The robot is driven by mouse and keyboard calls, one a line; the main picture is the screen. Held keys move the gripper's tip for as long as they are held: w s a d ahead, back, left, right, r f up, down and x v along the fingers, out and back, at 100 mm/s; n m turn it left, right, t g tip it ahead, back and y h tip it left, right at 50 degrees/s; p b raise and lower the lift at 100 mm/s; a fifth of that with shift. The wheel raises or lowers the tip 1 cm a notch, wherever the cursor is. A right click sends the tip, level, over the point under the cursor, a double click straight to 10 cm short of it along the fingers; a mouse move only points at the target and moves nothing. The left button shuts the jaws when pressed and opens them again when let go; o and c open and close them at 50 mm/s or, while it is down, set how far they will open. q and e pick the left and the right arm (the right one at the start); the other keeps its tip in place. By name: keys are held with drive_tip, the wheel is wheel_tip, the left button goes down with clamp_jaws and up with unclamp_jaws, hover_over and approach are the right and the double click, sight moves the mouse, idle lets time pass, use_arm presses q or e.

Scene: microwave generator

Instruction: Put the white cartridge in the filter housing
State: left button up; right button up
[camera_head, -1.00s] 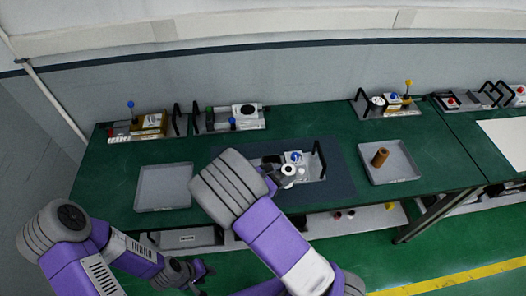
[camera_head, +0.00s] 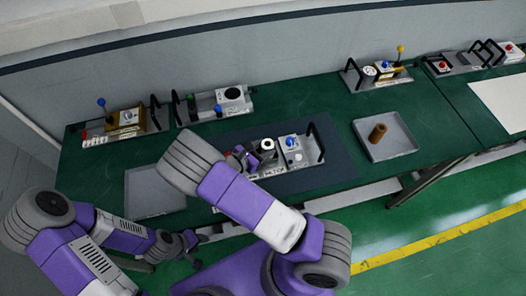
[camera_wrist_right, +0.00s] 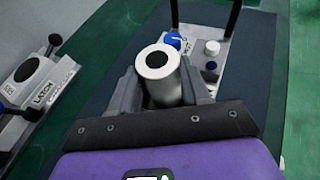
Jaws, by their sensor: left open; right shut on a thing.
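The white cartridge (camera_head: 267,145) is a pale cylinder with a dark round hole in its end. My right gripper (camera_head: 256,153) is shut on it above the dark mat. In the right wrist view the cartridge (camera_wrist_right: 160,74) stands between the fingers, its holed end towards the camera. Beside it on the mat is a light unit (camera_head: 293,150) with a blue knob, a white knob and a black handle, which I take for the filter housing. In the wrist view the cartridge and gripper hide part of this unit (camera_wrist_right: 203,75). My left gripper (camera_head: 191,247) is open and empty, low in front of the bench.
A brown cylinder (camera_head: 377,133) stands in the grey right tray (camera_head: 402,149). The grey left tray (camera_head: 143,190) looks empty where visible, partly behind my right arm. Other units with levers and handles stand along the bench's back edge (camera_head: 221,101).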

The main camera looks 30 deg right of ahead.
drive_tip(key=shift+w+f, duration=0.1)
drive_tip(key=shift+f, duration=1)
drive_tip(key=shift+f, duration=0.1)
drive_tip(key=shift+f, duration=0.15)
drive_tip(key=o, duration=0.8)
drive_tip(key=shift+r, duration=0.35)
drive_tip(key=b+v, duration=0.1)
drive_tip(key=v, duration=1.1)
